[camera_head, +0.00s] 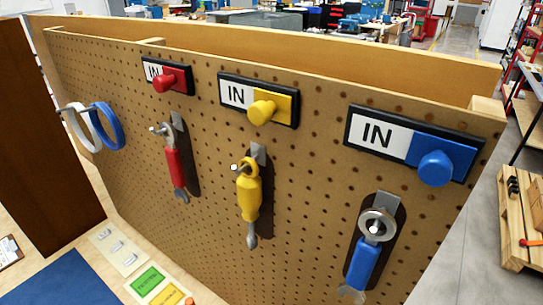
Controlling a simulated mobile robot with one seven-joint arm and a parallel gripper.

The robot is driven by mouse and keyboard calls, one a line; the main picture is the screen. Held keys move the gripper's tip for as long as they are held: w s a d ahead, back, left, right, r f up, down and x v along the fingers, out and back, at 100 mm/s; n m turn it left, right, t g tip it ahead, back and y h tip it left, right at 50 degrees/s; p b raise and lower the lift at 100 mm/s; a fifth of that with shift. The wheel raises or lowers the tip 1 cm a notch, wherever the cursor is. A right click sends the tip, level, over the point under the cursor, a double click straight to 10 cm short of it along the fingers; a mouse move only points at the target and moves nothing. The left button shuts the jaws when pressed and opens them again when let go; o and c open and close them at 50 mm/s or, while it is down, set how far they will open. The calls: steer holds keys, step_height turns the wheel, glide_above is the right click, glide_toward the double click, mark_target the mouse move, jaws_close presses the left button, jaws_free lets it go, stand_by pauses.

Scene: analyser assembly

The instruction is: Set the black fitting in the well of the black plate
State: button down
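I cannot make out a black fitting or a black plate with a well in this view. My gripper is not in view. The black items that show are three black-edged label plates on a pegboard. One has a red knob (166,82), one a yellow knob (262,111) and one a blue knob (436,168), each beside a white "IN" panel. Dark backing strips show behind the hanging tools below them.
The pegboard (310,150) carries a red-handled tool (175,165), a yellow one (248,195), a blue one (364,262), and white and blue rings (108,128). Below lie a blue mat (65,285), a pale panel (118,248) and green and yellow cards (147,281). A brown panel (35,150) stands left.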

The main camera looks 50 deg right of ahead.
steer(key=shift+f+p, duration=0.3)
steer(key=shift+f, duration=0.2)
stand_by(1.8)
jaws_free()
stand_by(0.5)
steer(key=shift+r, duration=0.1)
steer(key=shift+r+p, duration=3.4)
steer(key=shift+p, duration=0.25)
